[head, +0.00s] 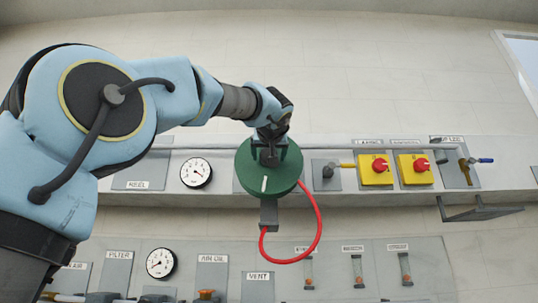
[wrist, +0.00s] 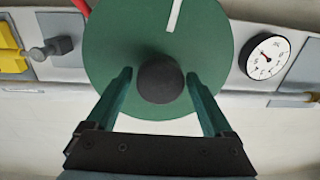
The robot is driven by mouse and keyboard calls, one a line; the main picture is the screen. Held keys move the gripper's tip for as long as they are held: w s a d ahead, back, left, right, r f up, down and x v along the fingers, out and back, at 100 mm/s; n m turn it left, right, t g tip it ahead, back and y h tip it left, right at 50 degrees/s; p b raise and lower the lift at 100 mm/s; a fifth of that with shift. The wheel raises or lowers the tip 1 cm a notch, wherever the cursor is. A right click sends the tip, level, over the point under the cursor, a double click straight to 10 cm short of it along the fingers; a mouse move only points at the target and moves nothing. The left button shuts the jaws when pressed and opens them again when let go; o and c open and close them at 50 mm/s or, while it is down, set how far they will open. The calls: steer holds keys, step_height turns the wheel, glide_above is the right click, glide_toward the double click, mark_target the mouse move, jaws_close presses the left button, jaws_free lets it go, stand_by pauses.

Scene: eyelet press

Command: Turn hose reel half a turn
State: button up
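The hose reel (head: 250,177) is a dark green disc on the wall panel, with a white mark on its lower part and a red hose (head: 318,232) looping from its right side to a grey block below. In the wrist view the reel (wrist: 115,40) fills the upper middle, with the white mark at the top. A dark round knob (wrist: 160,82) stands off-centre on its face. My gripper (wrist: 159,76) is open, one finger on each side of the knob, with gaps showing between.
A gauge (head: 196,173) is left of the reel. A grey lever (head: 328,171), two yellow boxes with red knobs (head: 376,169) and a blue-handled valve (head: 485,160) are to the right. A lower panel (head: 235,258) carries more fittings. The wall above is bare.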

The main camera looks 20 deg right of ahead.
jaws_close()
stand_by(0.5)
